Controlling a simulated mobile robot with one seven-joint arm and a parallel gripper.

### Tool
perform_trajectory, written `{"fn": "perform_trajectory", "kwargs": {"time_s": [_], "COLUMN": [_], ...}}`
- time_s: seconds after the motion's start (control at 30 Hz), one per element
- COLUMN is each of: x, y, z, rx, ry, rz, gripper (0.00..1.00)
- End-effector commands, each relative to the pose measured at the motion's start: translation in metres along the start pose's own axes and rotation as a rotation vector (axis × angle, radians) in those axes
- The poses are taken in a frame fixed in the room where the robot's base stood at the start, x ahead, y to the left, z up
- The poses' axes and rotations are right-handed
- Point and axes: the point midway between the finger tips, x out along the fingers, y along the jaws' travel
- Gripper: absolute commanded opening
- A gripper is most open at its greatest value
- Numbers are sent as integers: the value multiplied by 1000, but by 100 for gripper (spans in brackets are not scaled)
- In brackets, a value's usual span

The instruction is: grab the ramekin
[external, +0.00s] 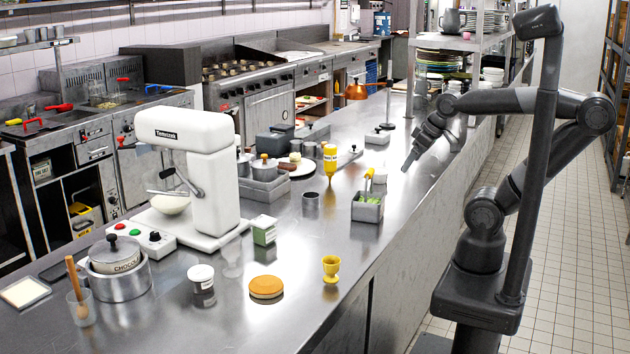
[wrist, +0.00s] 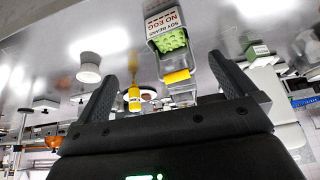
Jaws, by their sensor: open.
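A small white round cup, which I take to be the ramekin (wrist: 88,66), stands upright on the steel counter in the wrist view, which is upside down. It is left of my left finger there and outside the jaws. In the external view it appears as a small pale shape (external: 380,178) behind the steel bin, partly hidden. My gripper (external: 406,166) is above the counter to the right of it, apart from it. In the wrist view my gripper (wrist: 162,64) has its fingers wide apart, with nothing held.
The steel bin (external: 367,211) holds green pieces and a yellow-handled tool, close to the cup. A yellow squeeze bottle (external: 330,160) stands further left. The counter around the cup's far side looks clear.

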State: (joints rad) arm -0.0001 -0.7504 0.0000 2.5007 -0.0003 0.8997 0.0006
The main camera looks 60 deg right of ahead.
Motion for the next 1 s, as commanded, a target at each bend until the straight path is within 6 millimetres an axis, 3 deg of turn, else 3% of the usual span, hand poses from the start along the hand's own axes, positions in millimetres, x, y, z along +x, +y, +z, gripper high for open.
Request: {"fn": "perform_trajectory", "kwargs": {"time_s": [0.1,0.4,0.53,0.77,1.0], "x": [0,0,2,15,43], "y": [0,0,5,35,83], "z": [0,-1,-10,-56,-104], "rx": [1,-1,-12,-82,-165], "ry": [0,-1,-19,-115,-236], "rz": [-1,1,14,63,78], "gripper": [94,94,94,94,94]}}
